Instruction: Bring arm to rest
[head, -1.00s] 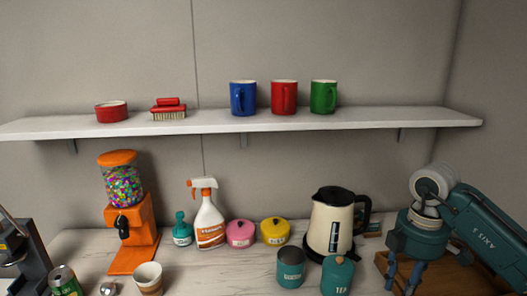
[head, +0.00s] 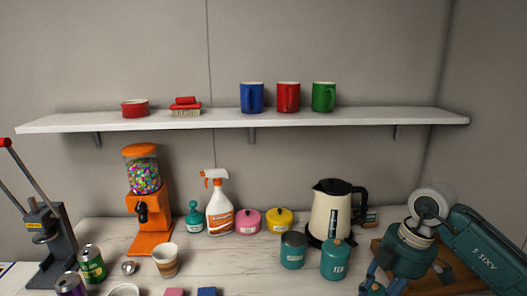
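My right arm comes in from the lower right in the head view, over the right end of the counter. Its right gripper (head: 372,287) is at the bottom edge and mostly cut off, so its opening is hard to judge. It is near the teal tea canister (head: 337,261), in front and to the right of it. I see nothing held in the visible part. My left arm and gripper are not in view.
A cream kettle (head: 328,215) stands behind the teal canisters. A candy dispenser (head: 150,210), spray bottle (head: 219,210), lever press (head: 48,235), cans and a paper cup (head: 166,261) crowd the counter. Mugs stand on the white shelf (head: 215,124) above. Some bare counter (head: 235,262) shows mid-front.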

